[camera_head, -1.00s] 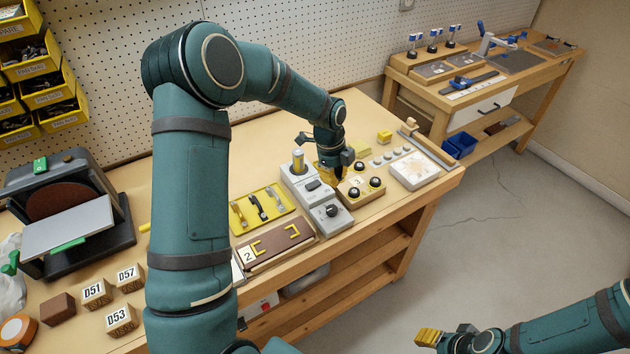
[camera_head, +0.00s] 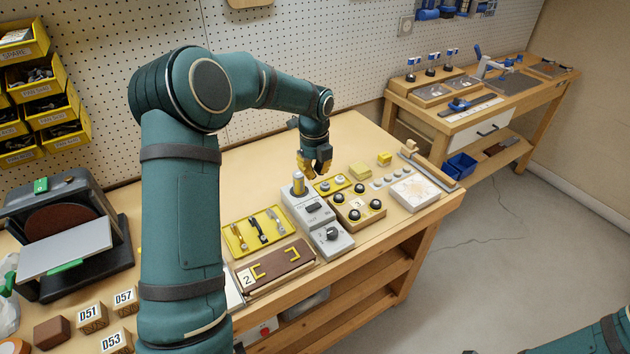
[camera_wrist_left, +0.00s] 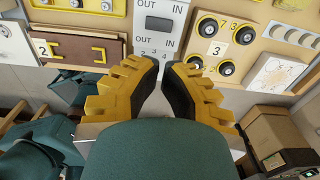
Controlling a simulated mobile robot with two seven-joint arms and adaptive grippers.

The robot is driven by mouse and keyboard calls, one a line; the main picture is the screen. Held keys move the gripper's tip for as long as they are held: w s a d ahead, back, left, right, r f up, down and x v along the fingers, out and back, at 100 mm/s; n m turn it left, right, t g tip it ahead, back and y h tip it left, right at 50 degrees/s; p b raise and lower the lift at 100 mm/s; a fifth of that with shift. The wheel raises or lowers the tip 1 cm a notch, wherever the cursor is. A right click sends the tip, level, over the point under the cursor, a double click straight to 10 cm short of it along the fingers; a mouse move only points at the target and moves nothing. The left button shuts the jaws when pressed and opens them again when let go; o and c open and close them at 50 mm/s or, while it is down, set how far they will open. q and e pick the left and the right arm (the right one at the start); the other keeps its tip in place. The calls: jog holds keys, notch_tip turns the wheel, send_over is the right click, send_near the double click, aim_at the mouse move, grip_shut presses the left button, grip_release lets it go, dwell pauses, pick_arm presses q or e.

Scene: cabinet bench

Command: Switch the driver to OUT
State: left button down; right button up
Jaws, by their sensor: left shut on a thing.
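My left gripper (camera_head: 315,171) points down behind the driver. In the left wrist view its yellow fingers (camera_wrist_left: 167,66) are close together below the panel; what they grip is not visible. My right gripper is out of view.
A block with several black knobs (camera_head: 360,206) stands right of the driver. A yellow tray (camera_head: 256,234) and a brown board numbered 2 (camera_head: 275,268) lie to the left. A white-topped pad (camera_head: 414,192) is at the right end.

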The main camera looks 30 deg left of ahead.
aim_at(315, 207)
pick_arm(q)
notch_tip(315, 207, down, 12)
jog(key=shift+w+f+b, duration=0.1)
jog(key=shift+f+b, duration=0.15)
jog(key=shift+b, duration=0.7)
